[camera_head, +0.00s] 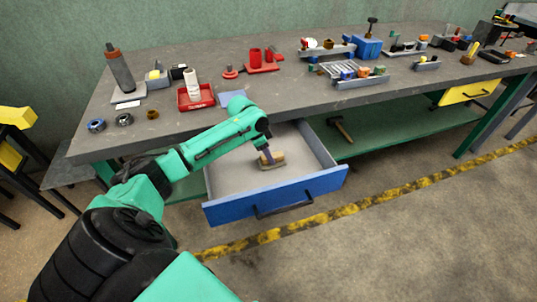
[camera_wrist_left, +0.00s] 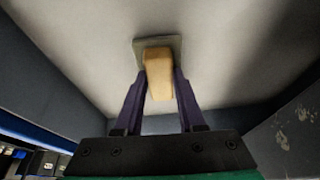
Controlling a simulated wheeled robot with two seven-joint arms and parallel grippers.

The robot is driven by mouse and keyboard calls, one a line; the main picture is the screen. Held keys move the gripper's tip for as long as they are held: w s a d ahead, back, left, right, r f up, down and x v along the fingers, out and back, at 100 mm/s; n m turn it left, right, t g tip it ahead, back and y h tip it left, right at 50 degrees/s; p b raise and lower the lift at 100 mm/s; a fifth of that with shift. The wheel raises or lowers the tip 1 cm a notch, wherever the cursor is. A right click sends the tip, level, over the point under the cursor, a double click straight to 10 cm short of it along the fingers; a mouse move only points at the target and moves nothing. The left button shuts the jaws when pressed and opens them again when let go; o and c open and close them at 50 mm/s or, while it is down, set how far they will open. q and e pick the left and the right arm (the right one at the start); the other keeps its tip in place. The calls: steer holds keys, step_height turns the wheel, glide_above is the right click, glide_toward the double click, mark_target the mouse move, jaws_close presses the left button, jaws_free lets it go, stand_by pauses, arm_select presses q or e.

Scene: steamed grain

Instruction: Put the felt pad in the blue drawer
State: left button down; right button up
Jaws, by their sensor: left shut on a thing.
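The blue drawer (camera_head: 332,183) is pulled open under the workbench, with a pale grey floor inside. My left gripper (camera_head: 268,158) reaches down into it. The felt pad (camera_head: 272,164) has a tan block-shaped grip over a flat greyish base. It is at the gripper's fingertips, inside the drawer. In the left wrist view, the two purple fingers (camera_wrist_left: 160,85) are shut on the tan grip of the felt pad (camera_wrist_left: 158,72), whose base lies against or just above the drawer floor. I cannot tell whether it touches. My right gripper is not in view.
The grey workbench (camera_head: 222,113) carries a red tray (camera_head: 196,98), a bottle-like tool (camera_head: 118,70) and several small parts and fixtures. A hammer (camera_head: 341,128) lies on the green lower shelf (camera_head: 395,133). The drawer floor around the pad is clear. A yellow drawer (camera_head: 465,92) is at the right.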

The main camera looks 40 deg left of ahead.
arm_select(q)
steer(key=c, duration=0.5)
jaws_free()
steer(key=v, duration=1.2)
steer(key=shift+r+p, duration=0.15)
steer(key=shift+p, duration=0.25)
